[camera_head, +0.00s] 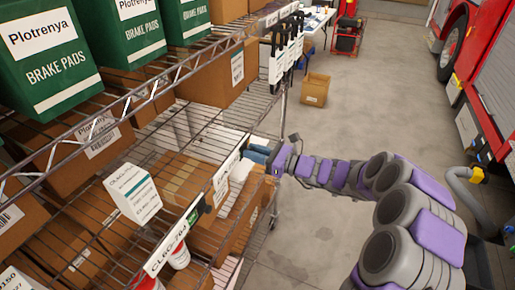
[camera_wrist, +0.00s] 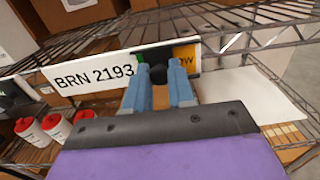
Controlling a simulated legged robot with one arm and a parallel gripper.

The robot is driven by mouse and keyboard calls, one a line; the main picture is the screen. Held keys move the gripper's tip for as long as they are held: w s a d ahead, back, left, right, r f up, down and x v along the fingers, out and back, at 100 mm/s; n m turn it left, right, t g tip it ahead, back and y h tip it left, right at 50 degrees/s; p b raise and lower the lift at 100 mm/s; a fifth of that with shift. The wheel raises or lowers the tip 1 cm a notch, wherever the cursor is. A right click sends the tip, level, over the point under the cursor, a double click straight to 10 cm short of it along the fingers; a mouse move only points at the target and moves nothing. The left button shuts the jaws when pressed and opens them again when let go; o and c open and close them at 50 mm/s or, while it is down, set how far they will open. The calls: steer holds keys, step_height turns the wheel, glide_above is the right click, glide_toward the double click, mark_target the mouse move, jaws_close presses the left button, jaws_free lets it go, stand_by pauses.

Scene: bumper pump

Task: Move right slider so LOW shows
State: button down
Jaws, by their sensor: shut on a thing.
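The white label strip "BRN 2193" (camera_wrist: 95,74) runs along the shelf edge in the wrist view. At its right end is the right slider's dark part, with a black knob (camera_wrist: 158,74). An orange patch (camera_wrist: 187,55) shows to the right of the knob, with letters reading like "OW"; my finger covers part of it. My gripper (camera_wrist: 160,68) has its blue fingers on either side of the knob and is shut on it. In the head view my gripper (camera_head: 258,153) reaches the shelf edge, and the slider there is hidden.
A wire shelf rack (camera_head: 180,140) with cardboard boxes fills the left. Red-and-white bottles (camera_wrist: 55,125) stand on the left in the wrist view. A small box (camera_head: 314,90) sits on the floor. Open concrete floor lies ahead, with a red truck (camera_head: 465,50) at right.

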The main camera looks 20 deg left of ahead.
steer(key=shift+s+a+f, duration=0.1)
steer(key=shift+s+f, duration=0.05)
steer(key=shift+s, duration=0.45)
steer(key=c, duration=0.9)
jaws_free()
steer(key=shift+c, duration=0.2)
steer(key=s+d+p, duration=0.1)
steer(key=d+p, duration=0.1)
steer(key=d, duration=1.5)
steer(key=shift+s+d+p, duration=0.15)
steer(key=shift+d+p, duration=0.1)
steer(key=shift+p, duration=0.05)
